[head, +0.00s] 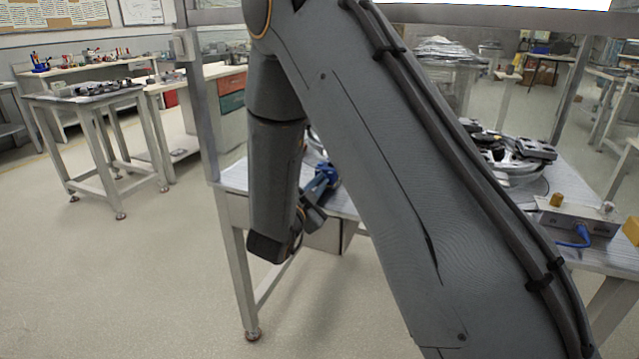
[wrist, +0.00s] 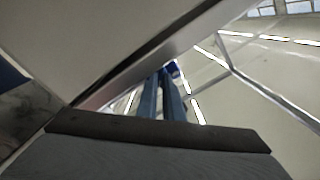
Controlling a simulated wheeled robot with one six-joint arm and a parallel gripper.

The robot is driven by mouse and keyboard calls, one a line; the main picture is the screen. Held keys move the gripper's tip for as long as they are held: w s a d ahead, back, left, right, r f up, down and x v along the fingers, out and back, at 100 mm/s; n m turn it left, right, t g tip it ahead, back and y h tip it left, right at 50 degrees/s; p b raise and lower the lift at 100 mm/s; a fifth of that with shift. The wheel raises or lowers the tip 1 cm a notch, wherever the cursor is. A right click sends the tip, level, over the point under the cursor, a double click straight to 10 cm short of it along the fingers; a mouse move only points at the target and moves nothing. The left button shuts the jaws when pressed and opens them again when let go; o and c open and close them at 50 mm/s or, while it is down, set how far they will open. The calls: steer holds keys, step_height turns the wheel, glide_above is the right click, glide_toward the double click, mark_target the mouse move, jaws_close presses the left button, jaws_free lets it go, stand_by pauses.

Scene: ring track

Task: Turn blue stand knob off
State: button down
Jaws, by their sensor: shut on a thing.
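In the wrist view, my gripper's two long blue-grey fingers (wrist: 166,78) lie close together, pointing away from the camera. A small dark blue piece, which looks like the blue stand knob (wrist: 173,67), shows at their tips; the fingers are shut on it. Its turn position cannot be made out. In the head view, my gripper (head: 322,182) is at the left front part of the near table, beyond my arm. Blue shows at its end, but I cannot separate knob from fingers there. My arm hides much of the table and the stand.
The near metal table (head: 235,178) has a ring-shaped track with dark parts (head: 510,155) at right. A grey box (head: 580,215) with a blue cable (head: 582,237) sits on its right end. Another table (head: 85,97) with dark items stands at left. The floor (head: 130,270) at left is clear.

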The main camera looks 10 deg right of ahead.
steer(key=n+p, duration=0.3)
steer(key=n, duration=0.1)
steer(key=shift+r, duration=0.2)
steer(key=n+p, duration=0.1)
steer(key=n, duration=0.1)
steer(key=n+p, duration=0.2)
steer(key=shift+w+a+n, duration=0.1)
steer(key=shift+a+n, duration=0.1)
steer(key=shift+n, duration=0.1)
steer(key=n+p, duration=0.2)
steer(key=n, duration=0.2)
steer(key=shift+w+a+n, duration=0.1)
steer(key=shift+n, duration=0.2)
steer(key=n+p, duration=0.2)
steer(key=n, duration=0.2)
steer(key=shift+w+a+f, duration=0.1)
steer(key=shift+n, duration=0.3)
steer(key=c, duration=1.9)
jaws_free()
